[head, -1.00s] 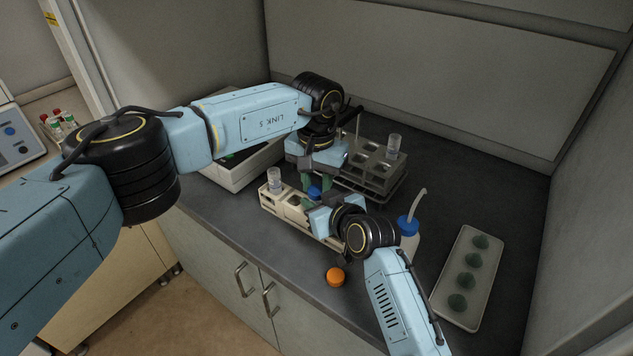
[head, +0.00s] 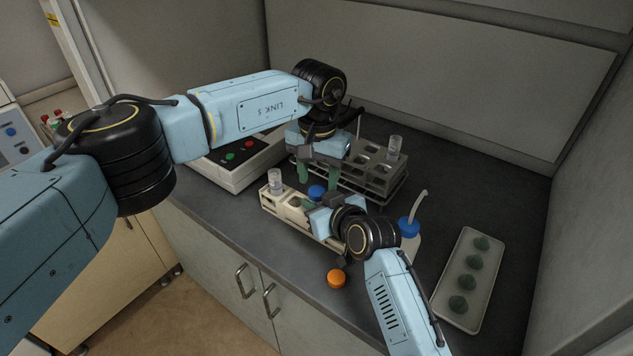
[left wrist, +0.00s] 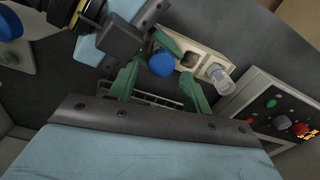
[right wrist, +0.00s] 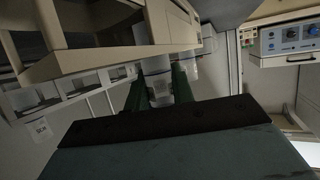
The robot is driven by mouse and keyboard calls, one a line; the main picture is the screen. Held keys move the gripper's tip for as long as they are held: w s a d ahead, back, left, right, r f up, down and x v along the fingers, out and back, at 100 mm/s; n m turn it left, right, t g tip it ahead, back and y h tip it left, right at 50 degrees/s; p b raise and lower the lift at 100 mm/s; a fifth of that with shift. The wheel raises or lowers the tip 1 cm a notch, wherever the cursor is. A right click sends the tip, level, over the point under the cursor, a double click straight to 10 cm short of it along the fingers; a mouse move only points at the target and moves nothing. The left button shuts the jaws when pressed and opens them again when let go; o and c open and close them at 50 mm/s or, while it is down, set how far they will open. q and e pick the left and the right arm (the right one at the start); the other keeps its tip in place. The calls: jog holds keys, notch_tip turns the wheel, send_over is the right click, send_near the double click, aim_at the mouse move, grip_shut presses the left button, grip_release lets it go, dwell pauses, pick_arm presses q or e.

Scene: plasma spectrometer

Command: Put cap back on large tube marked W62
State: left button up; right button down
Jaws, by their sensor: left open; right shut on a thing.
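A blue cap (head: 316,191) sits at the top of a large tube by the cream rack (head: 267,202); it also shows in the left wrist view (left wrist: 161,64). Its seating on the rim cannot be made out. My right gripper (head: 312,204) is shut on this tube, whose white label (right wrist: 160,88) shows between the green fingers in the right wrist view. I cannot read the marking. My left gripper (head: 317,177) is open just above the cap, its fingers apart on either side and clear of it.
Another clear tube (head: 275,181) stands in the cream rack's left end. A grey rack (head: 378,172) is behind. An orange cap (head: 336,278) lies near the front edge. A wash bottle (head: 408,228), a tray of green cones (head: 447,291) and a button box (head: 235,172) stand around.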

pick_arm(q)
notch_tip(320, 180, up, 2)
jog(key=shift+r, duration=0.1)
